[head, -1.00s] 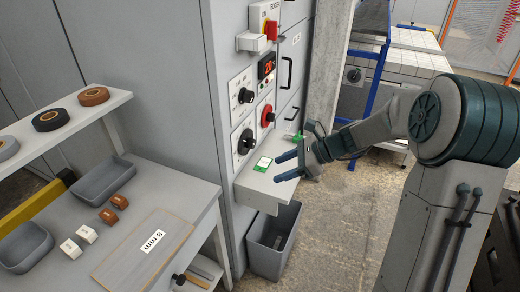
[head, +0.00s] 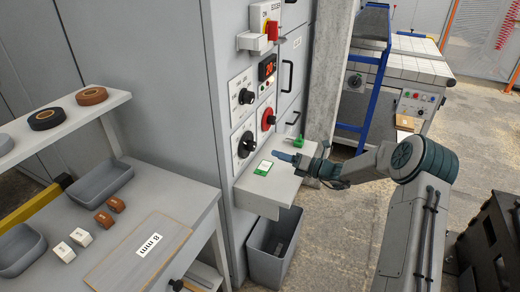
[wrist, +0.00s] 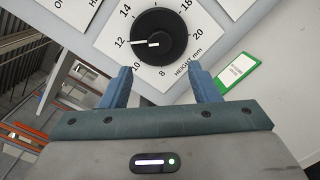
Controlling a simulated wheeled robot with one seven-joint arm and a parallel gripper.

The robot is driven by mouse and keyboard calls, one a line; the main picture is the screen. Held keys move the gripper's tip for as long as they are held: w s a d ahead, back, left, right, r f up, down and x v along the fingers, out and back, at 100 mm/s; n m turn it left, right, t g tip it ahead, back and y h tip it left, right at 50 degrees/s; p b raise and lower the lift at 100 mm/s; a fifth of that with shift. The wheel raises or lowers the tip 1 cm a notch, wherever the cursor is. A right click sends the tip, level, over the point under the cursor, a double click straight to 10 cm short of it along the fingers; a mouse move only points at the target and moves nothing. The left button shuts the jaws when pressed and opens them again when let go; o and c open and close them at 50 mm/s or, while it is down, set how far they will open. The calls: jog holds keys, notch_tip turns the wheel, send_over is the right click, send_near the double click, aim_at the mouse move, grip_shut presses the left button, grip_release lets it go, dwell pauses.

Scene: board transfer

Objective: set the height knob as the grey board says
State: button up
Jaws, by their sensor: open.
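The height knob (wrist: 153,38) is a round black dial in the wrist view, with its white pointer towards 12 on a scale marked in mm. In the head view, the height knob (head: 245,144) is on the lower left panel of the grey cabinet. A greyish board (head: 140,252) with a white "8 mm" label lies on the bench at the lower left. My gripper (wrist: 160,82) is open and empty, its two blue fingers apart below the dial in the wrist view. In the head view, my gripper (head: 276,155) is right of the knob, over the ledge.
A green-edged card (head: 263,168) lies on the ledge (head: 278,187) below the knobs. Another black knob (head: 244,96) and a red knob (head: 268,119) are nearby. A grey bin (head: 272,245) stands under the ledge.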

aim_at(250, 146)
jog(key=p+x, duration=0.1)
jog(key=x, duration=0.8)
jog(key=shift+f, duration=0.1)
jog(key=c, duration=1)
